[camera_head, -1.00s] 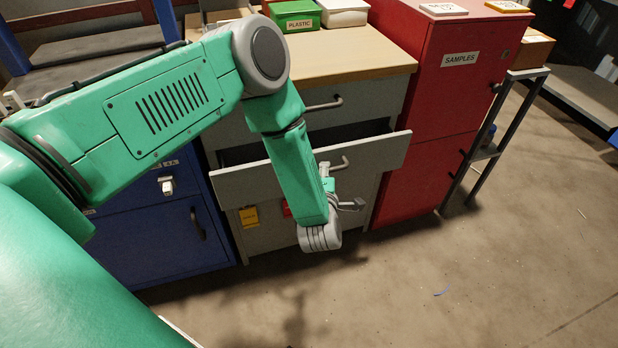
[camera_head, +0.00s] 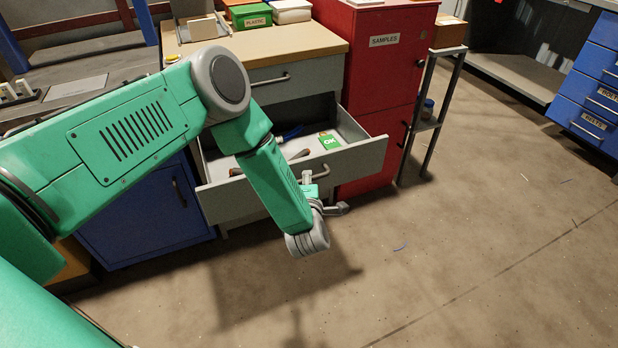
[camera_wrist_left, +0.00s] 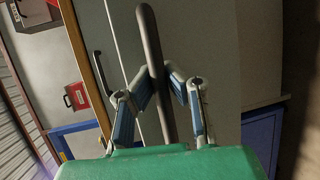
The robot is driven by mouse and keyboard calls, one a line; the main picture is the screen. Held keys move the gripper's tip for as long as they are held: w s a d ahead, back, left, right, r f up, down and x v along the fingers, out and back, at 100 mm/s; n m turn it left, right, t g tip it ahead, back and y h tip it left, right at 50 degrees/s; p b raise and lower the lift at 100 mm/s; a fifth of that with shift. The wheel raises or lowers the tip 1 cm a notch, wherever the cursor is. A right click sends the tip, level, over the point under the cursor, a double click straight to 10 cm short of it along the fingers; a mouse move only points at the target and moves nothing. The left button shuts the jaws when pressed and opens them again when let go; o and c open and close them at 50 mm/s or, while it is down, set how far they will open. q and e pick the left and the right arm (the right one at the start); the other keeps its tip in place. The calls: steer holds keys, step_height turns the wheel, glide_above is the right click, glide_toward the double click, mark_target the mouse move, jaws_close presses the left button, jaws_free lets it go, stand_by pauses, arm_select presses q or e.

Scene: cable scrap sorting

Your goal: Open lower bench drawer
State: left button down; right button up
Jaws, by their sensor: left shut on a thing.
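The lower bench drawer (camera_head: 358,160) stands well open below a shut upper drawer (camera_head: 300,77) in the head view. Inside it lie a green box with a white OK label (camera_head: 329,142), a blue-handled item (camera_head: 290,134) and other small things; my arm covers part of the inside. My left gripper (camera_head: 312,182) is at the front of this drawer. In the left wrist view my left gripper (camera_wrist_left: 158,76) has one finger on each side of a dark bar handle (camera_wrist_left: 152,45) and is shut on it. My right gripper is in neither view.
A green PLASTIC bin (camera_head: 249,16) and a white bin (camera_head: 291,11) stand on the wooden bench top (camera_head: 290,45). A red SAMPLES cabinet (camera_head: 385,75) is right of the drawer, a blue cabinet (camera_head: 140,215) left. Bare floor (camera_head: 470,240) lies in front.

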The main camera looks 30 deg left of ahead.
arm_select(q)
steer(key=shift+s+d+f, duration=0.1)
steer(key=shift+s+f, duration=0.05)
steer(key=shift+s, duration=0.05)
steer(key=c, duration=1.6)
jaws_free()
steer(key=shift+f, duration=0.1)
steer(key=shift+o, duration=0.2)
steer(key=v, duration=1.2)
